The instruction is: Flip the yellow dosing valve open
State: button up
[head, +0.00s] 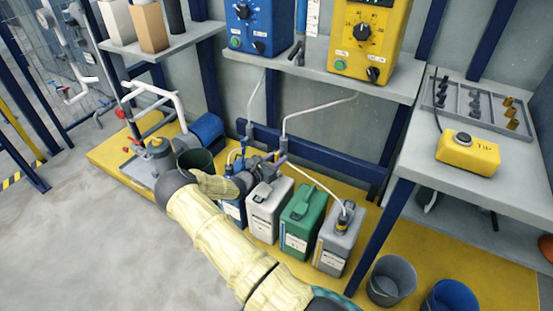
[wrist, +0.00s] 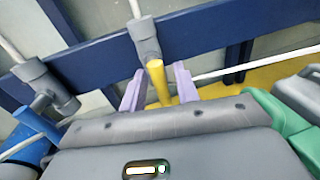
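In the wrist view, the yellow dosing valve handle (wrist: 158,82) hangs below a grey pipe fitting (wrist: 144,38). My gripper (wrist: 159,76) has its two pale purple fingers on either side of the yellow handle. The fingers are apart, with a gap seen on each side of the handle. In the head view my gripper (head: 277,159) is above the row of canisters, near the white dosing lines.
A blue canister (head: 233,213), a pale grey one (head: 265,218), a green one (head: 298,225) and a grey one (head: 336,248) stand below. A blue pump unit (head: 245,28) and a yellow one (head: 362,50) sit on the shelf (head: 300,68) above. A dark blue beam (wrist: 215,35) runs behind.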

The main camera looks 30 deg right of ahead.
jog(key=f+p+v, duration=0.1)
jog(key=p+v, duration=0.4)
jog(key=v, duration=1.2)
jog(key=shift+s+r, duration=0.15)
jog(key=shift+r, duration=0.25)
jog(key=shift+a, duration=0.1)
